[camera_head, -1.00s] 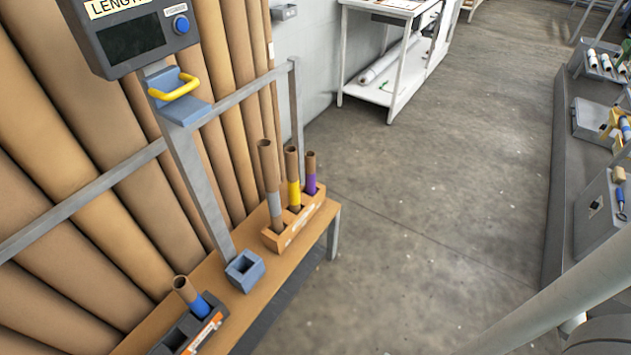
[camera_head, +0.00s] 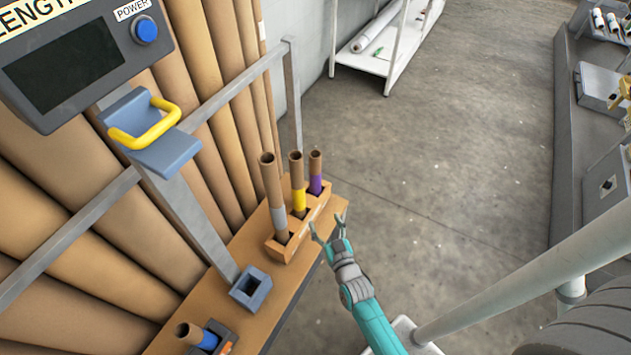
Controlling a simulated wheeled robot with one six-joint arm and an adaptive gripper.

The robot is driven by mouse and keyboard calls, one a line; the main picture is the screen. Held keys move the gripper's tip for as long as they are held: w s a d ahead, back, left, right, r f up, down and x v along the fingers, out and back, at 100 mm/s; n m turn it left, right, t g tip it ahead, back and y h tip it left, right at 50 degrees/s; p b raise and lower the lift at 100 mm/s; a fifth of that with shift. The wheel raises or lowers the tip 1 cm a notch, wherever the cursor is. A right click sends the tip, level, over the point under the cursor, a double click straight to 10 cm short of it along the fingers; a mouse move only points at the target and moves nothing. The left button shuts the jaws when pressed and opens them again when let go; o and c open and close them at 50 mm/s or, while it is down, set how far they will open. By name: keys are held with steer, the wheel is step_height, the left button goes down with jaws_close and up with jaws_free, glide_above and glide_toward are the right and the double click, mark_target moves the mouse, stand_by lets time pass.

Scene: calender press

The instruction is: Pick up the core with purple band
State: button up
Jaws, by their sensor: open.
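The core with the purple band (camera_head: 316,174) stands upright in the far-right slot of a wooden holder (camera_head: 309,222) on the bench. It is a short brown tube with the purple band low on it. Beside it stand a core with a yellow band (camera_head: 298,183) and a taller core with a grey band (camera_head: 272,195). My gripper (camera_head: 327,230) is open and empty, just right of the holder over the bench's edge, nearer the camera than the purple-banded core and apart from it.
A blue-grey square socket (camera_head: 251,288) sits on the wooden bench (camera_head: 218,284). A core with a blue band (camera_head: 196,336) stands in a dark holder at the front. A post with a display box (camera_head: 80,65) and yellow handle (camera_head: 146,126) rises at left.

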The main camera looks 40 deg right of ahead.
mark_target(317, 174)
steer(key=shift+m+h, duration=0.5)
steer(key=shift+h, duration=0.2)
steer(key=x, duration=0.5)
steer(key=d+x, duration=0.1)
steer(key=x, duration=0.4)
steer(key=s+d+x, duration=0.1)
steer(key=x, duration=0.3)
steer(key=shift+w+d+r, duration=0.3)
steer(key=shift+d, duration=0.1)
steer(key=shift+x, duration=3.05)
steer(key=shift+a+f, duration=0.1)
steer(key=shift+f, duration=0.05)
jaws_close()
